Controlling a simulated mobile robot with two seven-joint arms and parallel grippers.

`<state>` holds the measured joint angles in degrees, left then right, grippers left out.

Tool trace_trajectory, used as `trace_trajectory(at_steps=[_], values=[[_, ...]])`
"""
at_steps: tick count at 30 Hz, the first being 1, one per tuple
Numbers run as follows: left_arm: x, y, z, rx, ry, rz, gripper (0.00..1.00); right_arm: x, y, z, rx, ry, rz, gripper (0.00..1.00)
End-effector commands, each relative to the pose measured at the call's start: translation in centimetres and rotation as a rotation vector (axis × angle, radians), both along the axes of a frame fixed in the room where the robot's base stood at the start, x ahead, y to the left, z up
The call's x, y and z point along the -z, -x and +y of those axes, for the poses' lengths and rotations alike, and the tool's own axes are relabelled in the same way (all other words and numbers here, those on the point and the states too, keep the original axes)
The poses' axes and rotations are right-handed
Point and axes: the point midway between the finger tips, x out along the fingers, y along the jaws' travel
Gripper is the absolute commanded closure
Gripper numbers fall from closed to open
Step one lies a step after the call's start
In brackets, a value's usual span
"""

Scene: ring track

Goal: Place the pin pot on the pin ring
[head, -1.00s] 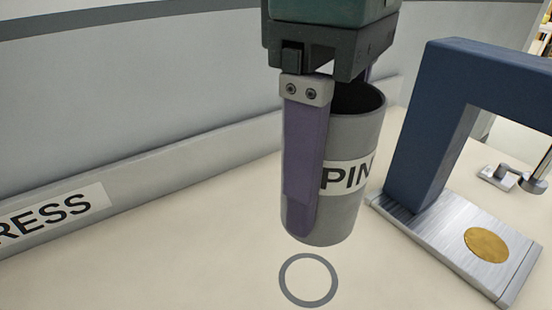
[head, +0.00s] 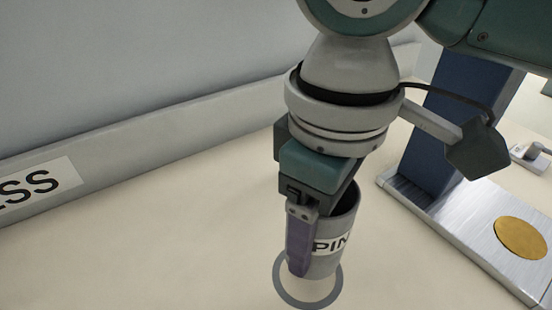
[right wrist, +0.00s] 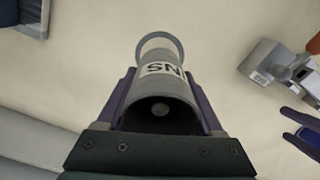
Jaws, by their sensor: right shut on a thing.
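The pin pot (head: 338,232) is a grey cup with a white label that begins "PIN". My right gripper (head: 318,262) is shut on it, with a purple finger along its side. The pin ring (head: 290,297) is a grey circle on the pale table, and the pot covers its far part in the head view. I cannot tell whether the pot touches the table. In the right wrist view the pot (right wrist: 160,92) sits between both purple fingers, its mouth facing the camera, and the ring (right wrist: 143,42) shows past its far end.
A blue press frame (head: 440,130) on a metal base (head: 450,215) with a brass disc (head: 521,238) stands to the right. A grey ledge (head: 120,165) with a label ending "SS" runs along the back left. The table left of the ring is clear.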

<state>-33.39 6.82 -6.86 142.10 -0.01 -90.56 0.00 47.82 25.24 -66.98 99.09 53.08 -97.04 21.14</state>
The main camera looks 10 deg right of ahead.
Motion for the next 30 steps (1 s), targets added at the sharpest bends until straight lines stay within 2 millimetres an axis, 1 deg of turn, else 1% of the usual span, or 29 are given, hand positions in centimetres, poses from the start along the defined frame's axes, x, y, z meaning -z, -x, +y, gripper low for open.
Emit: trace_trajectory(at_steps=[2, 7, 10, 23, 24, 30], values=[[0.2, 0.0, 0.0, 0.0, 0.0, 0.0, 0.0, 0.6, 0.0, 0.0, 0.0, -0.001, -0.001, 0.85], [1.1, 0.0, 0.0, 0.0, 0.0, -0.001, 0.0, 3.3, 0.0, 0.0, 0.001, 0.001, 0.001, 0.85], [1.4, 0.0, 0.0, 0.0, 0.0, -0.001, 0.0, 4.5, 0.0, 0.0, -0.001, 0.0, 0.0, 0.85], [1.3, -0.1, 0.0, 0.001, -0.001, -0.003, 0.0, 5.0, 0.0, 0.0, -0.001, -0.001, -0.001, 0.85], [1.3, -0.1, 0.0, 0.001, -0.001, -0.003, 0.0, 4.9, 0.0, 0.0, -0.001, 0.0, -0.001, 0.27], [1.3, -0.1, 0.0, 0.001, -0.001, -0.003, 0.0, 4.9, 0.0, 0.0, -0.001, 0.0, -0.001, 0.04]])
